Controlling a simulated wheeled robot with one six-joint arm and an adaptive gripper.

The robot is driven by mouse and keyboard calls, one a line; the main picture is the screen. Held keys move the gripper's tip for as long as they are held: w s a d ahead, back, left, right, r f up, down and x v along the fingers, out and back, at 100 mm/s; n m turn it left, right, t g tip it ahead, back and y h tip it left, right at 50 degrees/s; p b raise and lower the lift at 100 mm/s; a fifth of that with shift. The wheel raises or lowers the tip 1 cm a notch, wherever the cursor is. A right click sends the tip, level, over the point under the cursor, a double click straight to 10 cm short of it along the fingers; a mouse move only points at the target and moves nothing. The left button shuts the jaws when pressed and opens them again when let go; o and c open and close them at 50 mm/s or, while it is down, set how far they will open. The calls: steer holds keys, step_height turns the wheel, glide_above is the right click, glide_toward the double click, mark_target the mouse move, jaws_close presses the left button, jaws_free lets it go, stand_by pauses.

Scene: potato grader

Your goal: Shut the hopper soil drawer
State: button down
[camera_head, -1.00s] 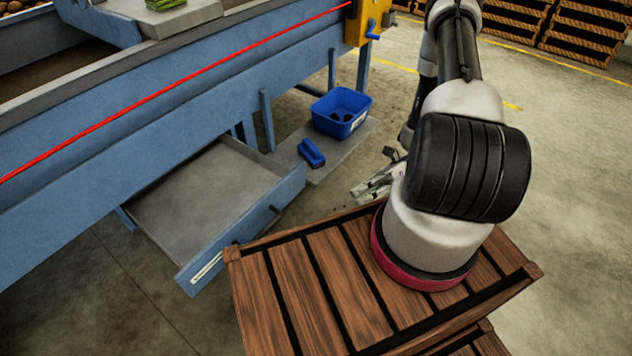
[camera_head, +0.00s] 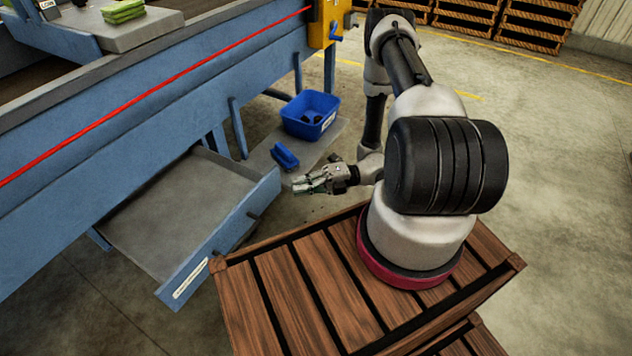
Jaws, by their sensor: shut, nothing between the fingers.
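The soil drawer (camera_head: 222,243) is a blue-fronted, grey-floored drawer under the blue hopper frame (camera_head: 120,130). It stands pulled out, with its front facing the wooden crate. A small dark handle (camera_head: 254,214) sits on its front and a white label (camera_head: 190,279) is near the front's lower left end. The drawer looks empty apart from a greyish floor. My gripper (camera_head: 300,185) is shut and empty. In the picture it is to the right of the drawer front's far end, pointing left, apart from it.
A slatted wooden crate top (camera_head: 300,290) lies close in front of the drawer, beneath my arm's base. A blue bin (camera_head: 311,114) and a blue brush-like object (camera_head: 285,156) rest on a grey low shelf (camera_head: 322,146) beyond the drawer. Open concrete floor lies at the right.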

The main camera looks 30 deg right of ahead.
mark_target(263, 185)
steer(key=shift+w+a, duration=1.9)
steer(key=shift+a, duration=0.25)
steer(key=shift+a, duration=0.1)
